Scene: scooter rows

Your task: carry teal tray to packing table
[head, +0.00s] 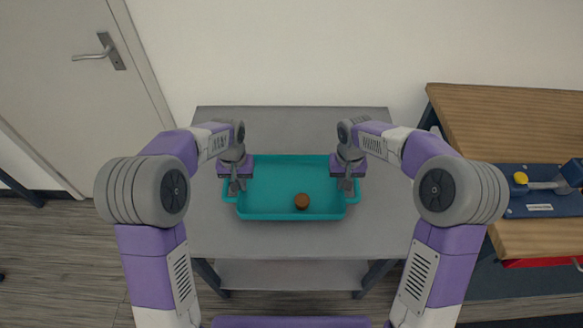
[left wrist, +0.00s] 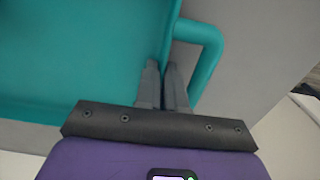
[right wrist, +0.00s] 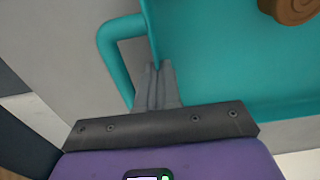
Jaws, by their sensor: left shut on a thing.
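The teal tray (head: 275,182) is over the grey table (head: 300,243) in the middle of the head view, looking level. It holds one small round brown thing (head: 302,201) near its front wall. My left gripper (head: 237,187) is shut on the tray's left wall beside the handle; its fingers (left wrist: 162,85) show close together in the left wrist view. My right gripper (head: 346,186) is at the opposite wall, with its fingers (right wrist: 156,85) close around the thin rim inside the handle. I cannot tell whether the tray touches the tabletop. Which table is the packing table is not marked.
A wooden-topped table (head: 500,120) stands at the right, with a blue board (head: 540,204) carrying grey and yellow parts. A red thing (head: 535,262) is under its top. A white door (head: 60,90) is at the left, and a white wall is behind. The grey table has a lower shelf.

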